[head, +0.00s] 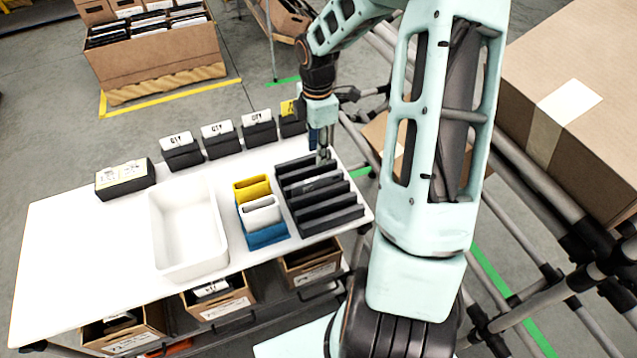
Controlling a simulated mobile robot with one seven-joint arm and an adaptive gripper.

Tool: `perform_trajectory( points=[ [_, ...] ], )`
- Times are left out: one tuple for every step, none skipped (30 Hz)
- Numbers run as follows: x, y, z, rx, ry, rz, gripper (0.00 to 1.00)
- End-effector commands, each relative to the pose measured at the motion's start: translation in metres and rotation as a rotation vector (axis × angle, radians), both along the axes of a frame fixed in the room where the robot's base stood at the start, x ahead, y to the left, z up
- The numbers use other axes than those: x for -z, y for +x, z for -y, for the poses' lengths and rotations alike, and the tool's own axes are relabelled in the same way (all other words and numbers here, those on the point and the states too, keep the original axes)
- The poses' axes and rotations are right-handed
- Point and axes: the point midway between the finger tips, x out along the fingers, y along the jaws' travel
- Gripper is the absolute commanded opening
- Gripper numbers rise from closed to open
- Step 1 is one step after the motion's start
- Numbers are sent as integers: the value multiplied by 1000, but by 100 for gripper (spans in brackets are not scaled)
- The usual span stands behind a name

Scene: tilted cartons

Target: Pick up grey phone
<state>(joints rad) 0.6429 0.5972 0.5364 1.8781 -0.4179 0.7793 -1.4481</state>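A dark slotted rack (331,222) stands at the right end of the white table. Slim dark grey slabs stand in its slots. One slab with a lighter grey mark (318,184) sits in the rear half and may be the grey phone; I cannot tell for sure at this size. My gripper (323,158) points down over the rack's back edge, with its fingertips close to the rearmost slots. The fingers overlap in this view, so their gap and anything between them cannot be made out.
A white bin (188,232) and a yellow, white and blue holder (262,214) stand left of the rack. Black boxes with QTY cards (218,141) line the table's back edge. The table's left part (80,248) is clear. A large carton (590,60) is at right.

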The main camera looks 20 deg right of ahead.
Motion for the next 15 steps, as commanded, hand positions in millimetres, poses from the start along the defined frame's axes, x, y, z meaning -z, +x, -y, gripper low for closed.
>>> perform_trajectory(
  points=[
    [11, -1, -1, -1, 3, -5, 31],
    [16, -2, -1, -2, 2, -5, 31],
    [22, -2, -1, -2, 2, -4, 31],
    [27, -2, -1, -2, 1, -4, 31],
    [31, -2, -1, -1, 1, -4, 31],
    [36, -1, -1, -1, 0, -3, 31],
    [39, -1, -1, -1, 0, -3, 31],
    [41, -1, -1, -1, -1, -2, 31],
    [43, -1, -1, -1, -1, -2, 31],
    [44, -2, -1, -1, -1, -2, 31],
    [46, -2, -1, -1, -1, -2, 31],
    [50, -3, -2, -1, -1, -2, 31],
    [53, -4, -2, -1, -1, -3, 31],
    [58, -6, -3, 0, -1, -5, 31],
    [64, -7, -4, -1, -1, -5, 31]
  ],
)
